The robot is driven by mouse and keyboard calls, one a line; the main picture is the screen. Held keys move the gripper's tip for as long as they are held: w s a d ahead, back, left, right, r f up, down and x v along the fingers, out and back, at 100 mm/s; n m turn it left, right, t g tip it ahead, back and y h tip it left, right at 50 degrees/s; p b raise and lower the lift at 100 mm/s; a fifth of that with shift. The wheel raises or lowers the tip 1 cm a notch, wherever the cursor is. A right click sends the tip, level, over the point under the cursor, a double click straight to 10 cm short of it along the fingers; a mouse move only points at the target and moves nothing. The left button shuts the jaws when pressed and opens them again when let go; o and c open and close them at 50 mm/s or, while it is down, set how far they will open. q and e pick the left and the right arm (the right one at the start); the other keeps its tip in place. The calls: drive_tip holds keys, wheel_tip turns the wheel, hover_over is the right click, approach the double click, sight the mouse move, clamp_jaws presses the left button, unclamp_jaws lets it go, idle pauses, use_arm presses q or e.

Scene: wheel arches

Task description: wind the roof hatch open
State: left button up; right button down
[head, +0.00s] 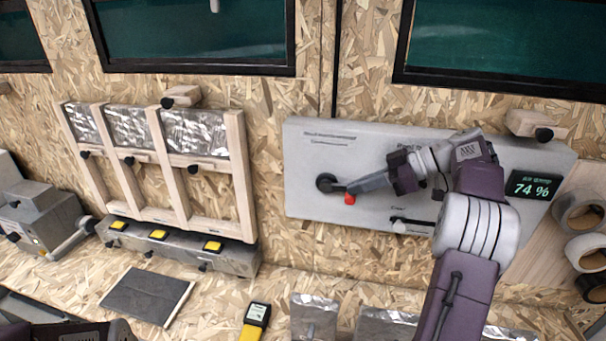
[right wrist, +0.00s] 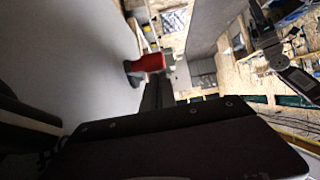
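The grey winding panel (head: 300,150) is on the wood-chip wall. Its crank has a black hub (head: 325,182) and a red knob (head: 349,199); the crank's arm is mostly hidden. A dark display (head: 534,186) on the panel reads 74 % in green. My right gripper (head: 357,188) is at the crank, its tips right beside the red knob. In the right wrist view the red knob (right wrist: 150,63) shows just beyond a dark finger; I cannot tell whether the fingers close on it. My left gripper is out of view; only a dark part of my left arm shows at the bottom left.
A wooden frame with foil panels (head: 236,170) stands left of the panel, above a grey bar with yellow buttons (head: 230,260). A dark pad (head: 147,296) and a yellow handheld meter (head: 255,322) lie on the bench. Tape rolls (head: 582,212) are at the far right.

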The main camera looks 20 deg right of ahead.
drive_tip(key=shift+d+f+b, duration=0.2)
drive_tip(key=shift+f+b, duration=0.1)
drive_tip(key=shift+f, duration=0.15)
drive_tip(key=shift+s+d, duration=0.1)
idle(0.4)
